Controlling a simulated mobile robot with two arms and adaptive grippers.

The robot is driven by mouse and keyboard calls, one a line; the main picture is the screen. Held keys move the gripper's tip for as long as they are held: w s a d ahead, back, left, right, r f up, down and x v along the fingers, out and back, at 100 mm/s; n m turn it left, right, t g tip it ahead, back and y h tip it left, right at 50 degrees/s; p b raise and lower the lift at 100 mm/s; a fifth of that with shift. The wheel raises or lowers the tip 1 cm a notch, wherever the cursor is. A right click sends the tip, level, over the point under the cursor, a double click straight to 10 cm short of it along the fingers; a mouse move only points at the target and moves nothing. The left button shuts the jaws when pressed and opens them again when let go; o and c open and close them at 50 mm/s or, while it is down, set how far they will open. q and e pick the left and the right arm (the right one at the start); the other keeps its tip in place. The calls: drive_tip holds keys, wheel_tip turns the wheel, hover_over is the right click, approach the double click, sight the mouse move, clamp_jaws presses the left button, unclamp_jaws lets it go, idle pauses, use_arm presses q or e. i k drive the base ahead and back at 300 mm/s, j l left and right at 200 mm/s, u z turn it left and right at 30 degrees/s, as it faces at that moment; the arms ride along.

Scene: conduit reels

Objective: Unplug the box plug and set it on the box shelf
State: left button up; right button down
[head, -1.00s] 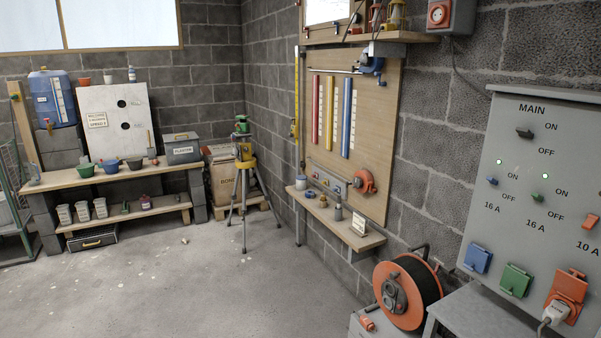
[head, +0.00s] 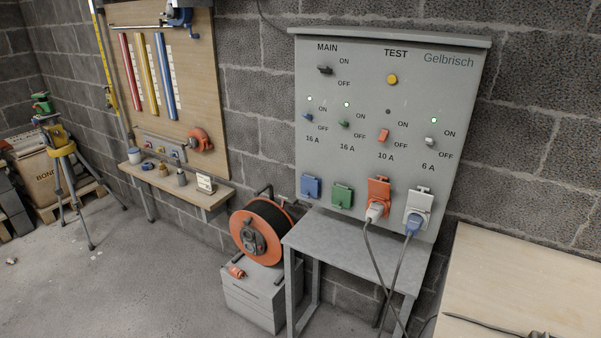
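The grey distribution box (head: 370,150) hangs on the block wall, right of centre in the head view. A white plug (head: 374,211) sits in its orange socket (head: 379,190) under the 10 A switch. A blue plug (head: 412,226) sits in the light grey socket (head: 419,203) under the 6 A switch. Dark cables hang from both plugs. I cannot tell which one is called the box plug. The blue socket (head: 311,187) and green socket (head: 342,195) have their lids down. The grey shelf (head: 335,245) below the box looks bare. Neither gripper is in view.
An orange cable reel (head: 256,238) stands on a grey cabinet (head: 250,297) left of the shelf. A wooden table (head: 530,270) with a dark cable on it is at the lower right. The hanging cables cross the shelf's front. Floor at the left is open.

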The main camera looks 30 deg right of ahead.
sight(374, 210)
drive_tip(key=z, duration=1.4)
drive_tip(key=j+u, duration=0.1)
drive_tip(key=j, duration=0.25)
drive_tip(key=i+j+u, duration=0.15)
drive_tip(key=j, duration=0.15)
